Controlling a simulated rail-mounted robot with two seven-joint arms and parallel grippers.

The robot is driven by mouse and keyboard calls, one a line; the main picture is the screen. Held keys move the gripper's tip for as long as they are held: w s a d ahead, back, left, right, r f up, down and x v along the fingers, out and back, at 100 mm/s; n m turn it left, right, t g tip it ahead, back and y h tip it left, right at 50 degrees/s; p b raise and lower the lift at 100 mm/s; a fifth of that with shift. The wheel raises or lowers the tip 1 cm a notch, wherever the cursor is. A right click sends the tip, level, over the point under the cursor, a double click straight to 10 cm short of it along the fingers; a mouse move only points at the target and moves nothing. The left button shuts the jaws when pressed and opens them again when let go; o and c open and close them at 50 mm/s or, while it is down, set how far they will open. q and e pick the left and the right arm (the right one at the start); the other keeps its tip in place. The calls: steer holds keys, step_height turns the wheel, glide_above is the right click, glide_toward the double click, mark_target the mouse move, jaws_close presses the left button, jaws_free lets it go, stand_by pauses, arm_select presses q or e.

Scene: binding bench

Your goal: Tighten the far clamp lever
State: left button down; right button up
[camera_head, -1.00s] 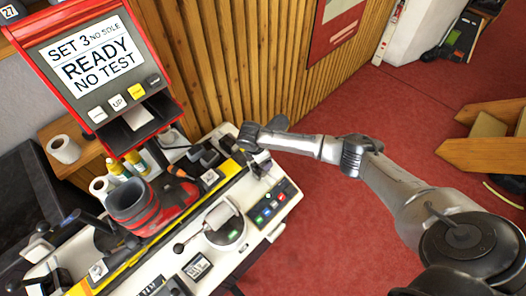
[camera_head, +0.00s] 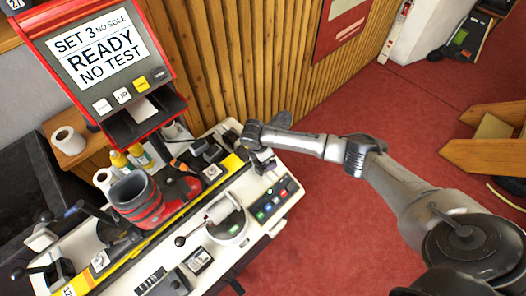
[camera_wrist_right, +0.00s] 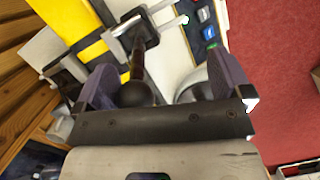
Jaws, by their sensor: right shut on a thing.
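The far clamp lever (camera_wrist_right: 136,62) shows in the right wrist view as a dark rod with a round ball knob at its lower end. It runs down from a metal clamp block (camera_wrist_right: 130,30) beside the yellow strip. My right gripper (camera_wrist_right: 165,88) has its two purple-grey fingers on either side of the lever's knob end and is shut on it. In the head view my right gripper (camera_head: 262,162) is at the far right end of the white bench (camera_head: 262,218), where the wrist hides most of the lever. My left gripper is not in view.
A red and black boot (camera_head: 140,202) stands on the bench left of the yellow strip (camera_head: 232,164). A round dial device (camera_head: 229,232) and a button panel (camera_head: 272,203) are nearer. A red display unit (camera_head: 100,65) reads "READY". The red floor (camera_head: 330,240) at right is open.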

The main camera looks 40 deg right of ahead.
steer(key=b+v, duration=0.2)
steer(key=v, duration=1.1)
steer(key=shift+a+r, duration=0.15)
steer(key=shift+r, duration=0.25)
steer(key=shift+c, duration=1.3)
